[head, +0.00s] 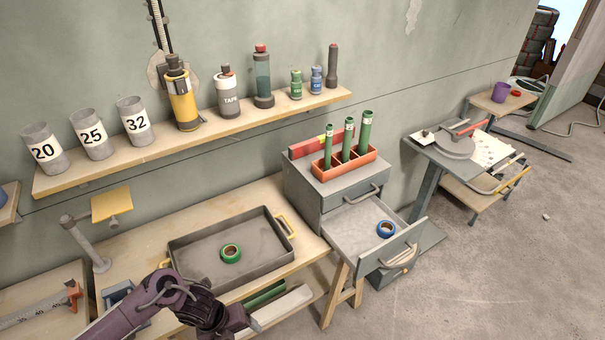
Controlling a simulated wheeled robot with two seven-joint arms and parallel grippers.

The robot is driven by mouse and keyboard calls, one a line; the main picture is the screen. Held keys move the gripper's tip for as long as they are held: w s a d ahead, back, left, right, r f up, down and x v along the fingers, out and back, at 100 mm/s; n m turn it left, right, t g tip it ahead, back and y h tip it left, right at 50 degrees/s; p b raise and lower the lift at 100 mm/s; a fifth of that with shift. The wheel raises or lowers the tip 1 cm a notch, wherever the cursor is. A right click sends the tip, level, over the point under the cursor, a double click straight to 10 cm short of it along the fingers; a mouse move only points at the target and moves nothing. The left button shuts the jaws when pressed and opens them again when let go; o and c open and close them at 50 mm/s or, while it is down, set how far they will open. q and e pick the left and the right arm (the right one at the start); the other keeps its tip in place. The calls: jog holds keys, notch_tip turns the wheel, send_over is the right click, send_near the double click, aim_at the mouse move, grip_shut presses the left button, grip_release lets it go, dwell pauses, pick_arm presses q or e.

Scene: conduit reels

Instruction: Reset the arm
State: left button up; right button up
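My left arm, purple and dark, comes in from the bottom left, in front of the workbench. Its gripper end (250,323) is low in the picture, in front of the bench's lower shelf. The fingers are small and partly hidden, so I cannot tell whether they are open or shut. I see nothing clearly held there. My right gripper is not in view. A grey tray (181,279) with yellow handles lies on the bench beyond the arm. A green tape roll (231,260) lies inside it, apart from the gripper.
A grey cabinet (308,200) has an open drawer (350,236) with a blue tape roll (386,229) inside. Green tubes stand in an orange rack (345,170) on top. A wall shelf (190,146) holds numbered cups and bottles. The floor (480,270) at right is largely clear.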

pick_arm(q)
jog(key=s+a+f+n+t+b, duration=0.1)
jog(key=s+f+n+b, duration=0.2)
jog(key=f+n, duration=0.85)
jog(key=s+a+f+n+t+b, duration=0.1)
jog(key=s+f+n+b, duration=0.25)
jog(key=f+n, duration=0.8)
jog(key=s+a+f+n+y+b, duration=0.1)
jog(key=s+a+f+n, duration=0.1)
jog(key=s+f, duration=0.5)
jog(key=s+a+f+n+g+y, duration=0.1)
jog(key=s+f, duration=0.7)
jog(key=s, duration=0.8)
jog(key=a+n+y, duration=0.1)
jog(key=a+n, duration=0.1)
jog(key=n, duration=0.1)
jog(key=shift+s+a+f+n+g+y+b, duration=0.2)
jog(key=shift+f+n+g+y+b, duration=0.1)
jog(key=shift+n+b, duration=0.1)
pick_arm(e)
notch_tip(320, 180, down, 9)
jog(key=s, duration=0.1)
pick_arm(q)
jog(key=shift+w, duration=0.1)
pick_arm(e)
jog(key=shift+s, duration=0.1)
